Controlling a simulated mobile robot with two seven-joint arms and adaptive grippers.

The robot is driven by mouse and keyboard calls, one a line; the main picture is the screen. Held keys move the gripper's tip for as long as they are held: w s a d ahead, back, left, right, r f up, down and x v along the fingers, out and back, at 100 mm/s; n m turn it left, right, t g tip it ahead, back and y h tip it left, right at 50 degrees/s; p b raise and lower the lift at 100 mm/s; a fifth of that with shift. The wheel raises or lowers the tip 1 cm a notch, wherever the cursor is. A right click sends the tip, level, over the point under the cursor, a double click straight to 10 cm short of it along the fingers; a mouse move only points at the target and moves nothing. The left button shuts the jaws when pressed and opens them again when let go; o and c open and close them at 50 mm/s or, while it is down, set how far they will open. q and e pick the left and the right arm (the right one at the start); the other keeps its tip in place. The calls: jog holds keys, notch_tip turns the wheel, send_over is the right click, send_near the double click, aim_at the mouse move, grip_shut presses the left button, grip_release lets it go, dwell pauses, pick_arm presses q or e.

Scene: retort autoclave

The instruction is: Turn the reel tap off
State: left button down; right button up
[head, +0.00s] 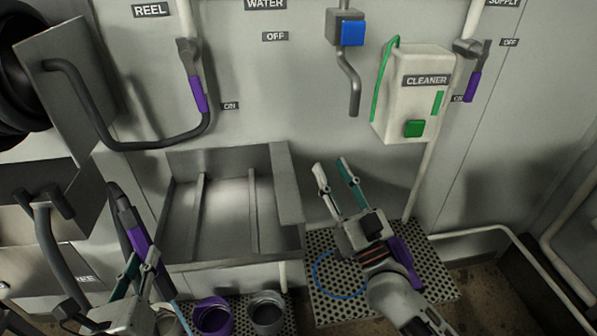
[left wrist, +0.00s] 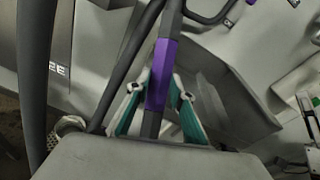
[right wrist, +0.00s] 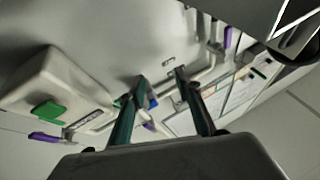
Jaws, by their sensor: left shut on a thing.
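The reel tap (head: 191,62) is on the wall under the REEL label in the head view. Its purple lever (head: 199,95) hangs down, close to the ON label (head: 231,106); the OFF label (head: 275,36) is up to the right. My left gripper (head: 142,265), low at the left, is shut on the purple grip of a hose-fed wand (head: 132,222). This purple grip (left wrist: 160,78) lies between the fingers in the left wrist view. My right gripper (head: 332,176) is open and empty, right of the sink and well below and right of the tap.
A steel sink (head: 285,185) stands below the tap. A dark hose (head: 85,115) loops from the reel to the tap. The cleaner box (head: 395,110) and a blue-buttoned water outlet (head: 352,33) are on the wall. A purple bucket (head: 212,316) and a grey bucket (head: 266,314) stand below.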

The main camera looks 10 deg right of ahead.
dwell(0.3)
notch_tip(320, 180, up, 23)
jog(key=m+g+h, duration=0.4)
jog(key=g+h, duration=0.2)
send_over(196, 89)
jog(key=s, duration=0.6)
jog(key=s+f+n+g+h, duration=0.1)
jog(key=s+f+n+g, duration=0.2)
jog(key=f, duration=0.1)
jog(key=x, duration=1)
jog(key=shift+w+a, duration=0.15)
jog(key=shift+w, duration=0.2)
